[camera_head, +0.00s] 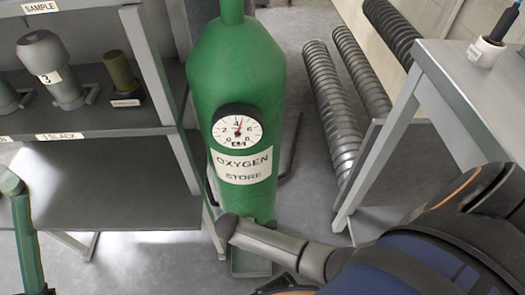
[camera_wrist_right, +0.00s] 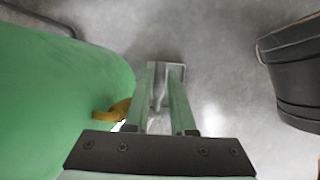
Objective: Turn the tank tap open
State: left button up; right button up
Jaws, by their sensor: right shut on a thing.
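The green oxygen tank (camera_head: 235,95) stands upright in the middle of the head view, with a round gauge and an "OXYGEN STORE" label. It also fills the left of the right wrist view (camera_wrist_right: 55,95). A yellow-brown piece (camera_wrist_right: 117,111), seemingly part of the tap, shows at the tank's side, partly hidden behind my right gripper's left finger. My right gripper (camera_wrist_right: 161,76) is low beside the tank, its two green fingers shut on a thin part between them, seemingly the tap's handle. In the head view my right arm reaches the tank's foot.
A grey shelf (camera_head: 100,185) with labelled containers stands left of the tank. A grey table (camera_head: 470,75) and ribbed hoses (camera_head: 335,115) are at the right. A dark object (camera_wrist_right: 295,75) lies right of my right gripper.

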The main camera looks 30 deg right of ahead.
grip_shut()
dwell(0.8)
pick_arm(q)
jog(key=shift+r, duration=0.1)
